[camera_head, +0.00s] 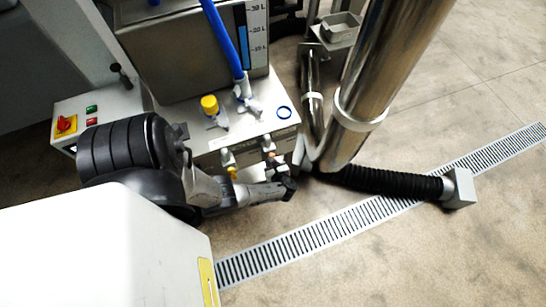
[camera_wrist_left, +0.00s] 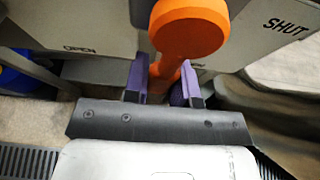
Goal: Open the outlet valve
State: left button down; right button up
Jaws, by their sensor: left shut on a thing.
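An orange handle (camera_wrist_left: 188,30) with a thick round end fills the upper middle of the left wrist view. My left gripper (camera_wrist_left: 164,84) is shut on its narrower stem, with one purple finger pad on each side. The word OPEN is on the grey plate (camera_wrist_left: 108,28) to the left and SHUT is on the right. The handle's round end stands between the two words. In the head view my left arm reaches the front of the steel machine (camera_head: 245,133); the handle is hard to make out there. My right gripper is not in view.
A yellow-capped fitting (camera_head: 209,105) and a blue hose (camera_head: 222,40) are on top of the machine. A control box (camera_head: 100,110) with a red knob is at left. A steel pipe (camera_head: 385,65), black hose (camera_head: 375,181) and floor drain (camera_head: 330,227) lie right; floor beyond is clear.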

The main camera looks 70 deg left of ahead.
pick_arm(q)
jog(key=c, duration=0.9)
grip_release()
jog(key=shift+c, duration=0.2)
jog(key=p+v, duration=0.3)
jog(key=v, duration=1.1)
jog(key=shift+f, duration=0.1)
